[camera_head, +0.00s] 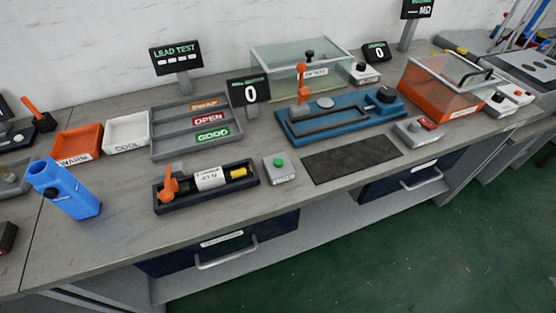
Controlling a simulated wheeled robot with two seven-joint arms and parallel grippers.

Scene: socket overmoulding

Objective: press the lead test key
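A small grey box with a round green button (279,163) stands on the bench just right of a dark tray (207,195). Its front label is too small to read surely; it may be the lead test key. The lead test display (175,57) stands on a post at the back and shows a row of white dashes. The dark tray holds an orange lever clamp (169,184) and a white-labelled part with a yellow and black end (210,178). Neither of my grippers is in view.
A blue upright container (64,190) stands at the front left. A dark mat (350,158) lies bare.

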